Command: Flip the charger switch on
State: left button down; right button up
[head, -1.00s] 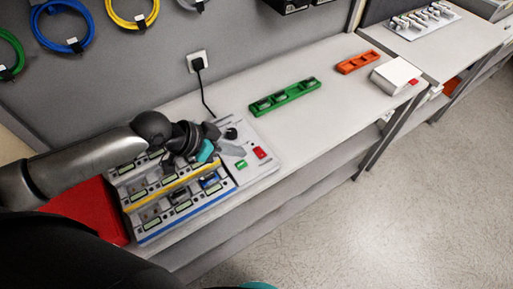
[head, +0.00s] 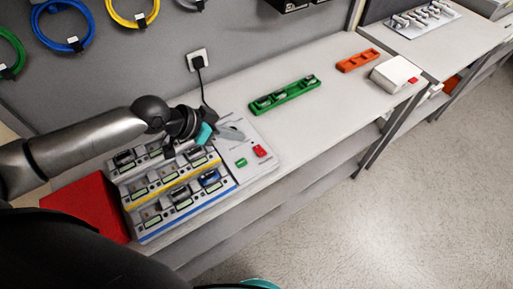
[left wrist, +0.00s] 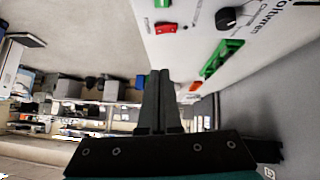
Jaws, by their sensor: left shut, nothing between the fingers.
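The charger (head: 180,190) is a pale station on the bench, with rows of slots holding several devices. Its right-hand panel (head: 262,170) carries a red switch (head: 260,151) and a green one (head: 241,162). My left gripper (head: 232,133) is shut and empty over the back of the panel, behind both switches in the head view. Its fingers (left wrist: 160,100) also show in the wrist view.
A green tray (head: 285,95), an orange tray (head: 357,60) and a white box (head: 396,74) stand farther right on the bench. A red bin (head: 88,208) is left of the charger. A plugged-in cable (head: 203,85) hangs behind. Bench between is clear.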

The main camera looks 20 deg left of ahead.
pick_arm(q)
send_over(263, 148)
jog(key=s+a, duration=0.1)
jog(key=s, duration=0.1)
jog(key=f, duration=0.5)
jog(key=shift+s+f, duration=0.2)
jog(key=shift+f, duration=0.15)
jog(key=shift+s+f, duration=0.2)
jog(key=shift+f, duration=1.05)
jog(key=shift+s+f, duration=0.1)
jog(key=shift+f, duration=0.55)
jog(key=shift+s+d+f+b, duration=0.1)
jog(key=shift+d+f+b, duration=0.05)
jog(key=shift+f+b, duration=0.25)
jog(key=shift+r, duration=0.1)
jog(key=shift+w+a+r+b, duration=0.2)
jog(key=shift+w+a+b, duration=0.35)
jog(key=shift+a, duration=0.15)
